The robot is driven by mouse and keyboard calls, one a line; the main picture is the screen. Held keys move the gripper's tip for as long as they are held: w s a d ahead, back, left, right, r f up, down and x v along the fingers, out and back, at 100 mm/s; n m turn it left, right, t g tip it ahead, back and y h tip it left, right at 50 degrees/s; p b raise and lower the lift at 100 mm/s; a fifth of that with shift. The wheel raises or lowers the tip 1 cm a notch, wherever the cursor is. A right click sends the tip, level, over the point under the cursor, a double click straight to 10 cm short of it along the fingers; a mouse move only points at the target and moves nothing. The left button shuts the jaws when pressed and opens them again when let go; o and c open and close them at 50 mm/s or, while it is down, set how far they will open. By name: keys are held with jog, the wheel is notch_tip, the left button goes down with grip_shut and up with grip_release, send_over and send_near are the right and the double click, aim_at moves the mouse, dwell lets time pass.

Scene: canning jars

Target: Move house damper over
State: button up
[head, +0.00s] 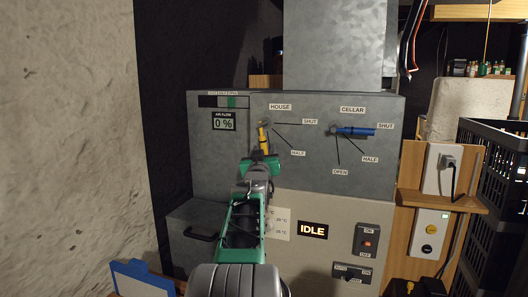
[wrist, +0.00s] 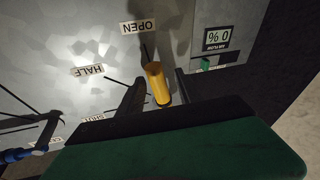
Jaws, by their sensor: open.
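The house damper's yellow handle (head: 263,137) points down from its pivot under the HOUSE label (head: 280,107) on the grey metal panel. In the wrist view, which shows the panel upside down, the yellow handle (wrist: 157,85) lies between my two dark fingers, in line with the OPEN label (wrist: 138,27). My gripper (wrist: 159,74) is open around it, with a gap visible on both sides. In the head view my gripper (head: 261,157) hides the house OPEN label and the handle's lower end.
The cellar damper's blue handle (head: 354,131) points right towards its SHUT label. The airflow display (head: 223,122) reads 0 %. A lower screen (head: 313,229) reads IDLE.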

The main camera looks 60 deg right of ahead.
jog(key=b+v, duration=0.1)
jog(key=v, duration=0.6)
jog(key=shift+a, duration=0.3)
